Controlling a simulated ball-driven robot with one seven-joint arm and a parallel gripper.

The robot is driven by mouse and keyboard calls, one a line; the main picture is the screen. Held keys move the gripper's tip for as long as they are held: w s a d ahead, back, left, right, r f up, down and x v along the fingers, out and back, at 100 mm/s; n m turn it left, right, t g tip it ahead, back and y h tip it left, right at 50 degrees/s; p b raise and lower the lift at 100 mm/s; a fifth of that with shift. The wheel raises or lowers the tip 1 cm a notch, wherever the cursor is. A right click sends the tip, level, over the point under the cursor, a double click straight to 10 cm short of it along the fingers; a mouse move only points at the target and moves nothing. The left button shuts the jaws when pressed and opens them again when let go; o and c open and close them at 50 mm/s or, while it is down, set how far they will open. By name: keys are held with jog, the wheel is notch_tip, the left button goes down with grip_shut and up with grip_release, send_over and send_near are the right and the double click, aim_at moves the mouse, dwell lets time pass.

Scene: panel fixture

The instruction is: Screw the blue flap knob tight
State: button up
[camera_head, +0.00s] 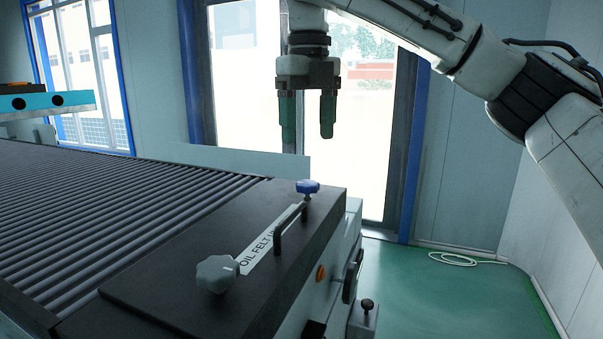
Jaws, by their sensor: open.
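The blue flap knob (307,187) sits at the far end of a dark flap (185,272), past the flap's handle. It looks like a lobed knob on a short stem; how tight it is cannot be told. My gripper (307,132) hangs above the knob, pointing down. Its two dark green fingers are apart with nothing between them. There is a gap between the fingertips and the knob.
A white lobed knob (217,273) stands at the flap's near end. A dark handle (290,229) rises beside a label strip (265,243). A roller bed (110,215) extends left. Green floor (420,290) is open at right, with a coiled hose (455,259).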

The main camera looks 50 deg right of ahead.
aim_at(308, 183)
notch_tip(308, 183, down, 9)
jog(key=shift+r, duration=0.15)
dwell(0.4)
jog(key=c, duration=1.1)
jog(key=shift+o, duration=0.2)
